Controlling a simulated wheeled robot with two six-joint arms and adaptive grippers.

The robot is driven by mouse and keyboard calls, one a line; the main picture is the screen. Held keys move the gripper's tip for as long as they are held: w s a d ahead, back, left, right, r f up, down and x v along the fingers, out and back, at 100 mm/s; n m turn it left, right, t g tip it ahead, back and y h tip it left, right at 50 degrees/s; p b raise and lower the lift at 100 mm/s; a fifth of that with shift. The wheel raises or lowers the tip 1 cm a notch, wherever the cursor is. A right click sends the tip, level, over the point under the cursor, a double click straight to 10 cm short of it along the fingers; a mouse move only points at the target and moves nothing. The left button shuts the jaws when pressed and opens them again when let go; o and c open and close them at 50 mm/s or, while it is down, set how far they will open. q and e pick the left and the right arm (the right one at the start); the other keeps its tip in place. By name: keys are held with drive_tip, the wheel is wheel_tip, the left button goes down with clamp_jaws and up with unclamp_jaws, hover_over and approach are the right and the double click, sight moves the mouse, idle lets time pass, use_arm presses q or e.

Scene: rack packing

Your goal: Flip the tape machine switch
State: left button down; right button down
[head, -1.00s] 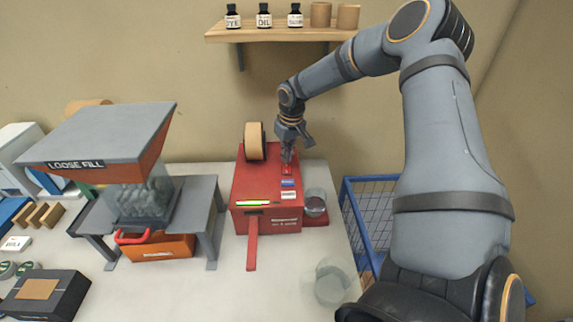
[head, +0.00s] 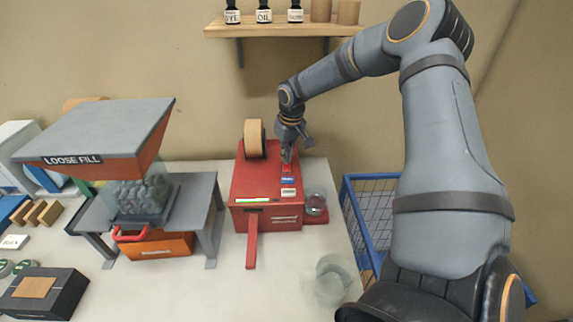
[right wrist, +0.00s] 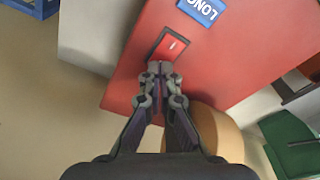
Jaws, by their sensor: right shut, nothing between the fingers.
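The red tape machine (head: 243,185) stands on the table with a roll of brown tape (head: 253,138) at its back left. Its switch (right wrist: 171,46) is a red rocker in a dark frame, beside a blue label (right wrist: 203,8) in the right wrist view. My right gripper (head: 287,160) is shut and empty over the back right of the machine top. In the right wrist view its fingertips (right wrist: 160,68) are right at the switch's edge; I cannot tell whether they touch it. My left gripper is not in view.
A loose fill hopper (head: 110,125) on a grey stand is to the left. A glass jar (head: 334,280) is on the table at front right. A blue wire basket (head: 372,205) is beyond the right edge. A shelf (head: 280,30) hangs behind.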

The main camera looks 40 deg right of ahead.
drive_tip(key=shift+f+b, duration=0.35)
drive_tip(key=shift+f, duration=0.1)
drive_tip(key=shift+r, duration=0.1)
drive_tip(key=shift+r+p, duration=2.25)
drive_tip(key=shift+r, duration=1.25)
